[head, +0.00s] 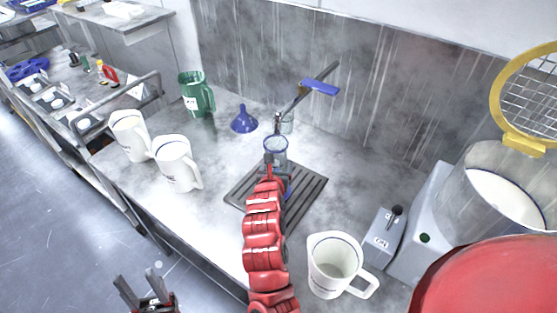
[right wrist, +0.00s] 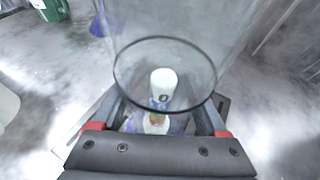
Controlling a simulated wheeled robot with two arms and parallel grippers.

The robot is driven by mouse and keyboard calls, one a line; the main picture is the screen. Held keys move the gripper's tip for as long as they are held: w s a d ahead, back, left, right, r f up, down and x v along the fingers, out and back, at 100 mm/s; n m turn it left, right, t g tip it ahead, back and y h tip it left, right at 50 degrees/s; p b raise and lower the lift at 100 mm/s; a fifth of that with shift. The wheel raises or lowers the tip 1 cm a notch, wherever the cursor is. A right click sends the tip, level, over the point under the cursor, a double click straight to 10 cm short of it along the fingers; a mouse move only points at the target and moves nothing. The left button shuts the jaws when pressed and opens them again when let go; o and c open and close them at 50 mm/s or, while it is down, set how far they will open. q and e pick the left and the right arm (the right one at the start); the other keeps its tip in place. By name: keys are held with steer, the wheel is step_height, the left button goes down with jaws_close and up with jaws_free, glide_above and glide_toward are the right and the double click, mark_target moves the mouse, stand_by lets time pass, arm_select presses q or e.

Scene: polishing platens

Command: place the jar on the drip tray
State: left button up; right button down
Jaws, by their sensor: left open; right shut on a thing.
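The jar (head: 276,146) is clear with a dark blue rim. My right gripper (head: 274,166) is shut on it. In the right wrist view the jar (right wrist: 163,60) stands between the two fingers, its round end facing the camera. A white-capped thing (right wrist: 163,80) shows through the glass; I cannot tell whether it is inside or beyond. The drip tray (head: 307,189) is a dark ribbed plate on the bench, partly hidden by my right arm. The jar appears over its far edge; I cannot tell whether they touch. My left gripper (head: 139,282) is open and empty, off the bench's front.
White pitchers (head: 176,163) stand at left and one (head: 333,264) at front right. A grey switch box (head: 383,236) is at right.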

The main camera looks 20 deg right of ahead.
steer(key=p+x, duration=0.1)
steer(key=x, duration=0.2)
steer(key=shift+f, duration=0.2)
steer(key=shift+s, duration=0.1)
steer(key=shift+r, duration=0.1)
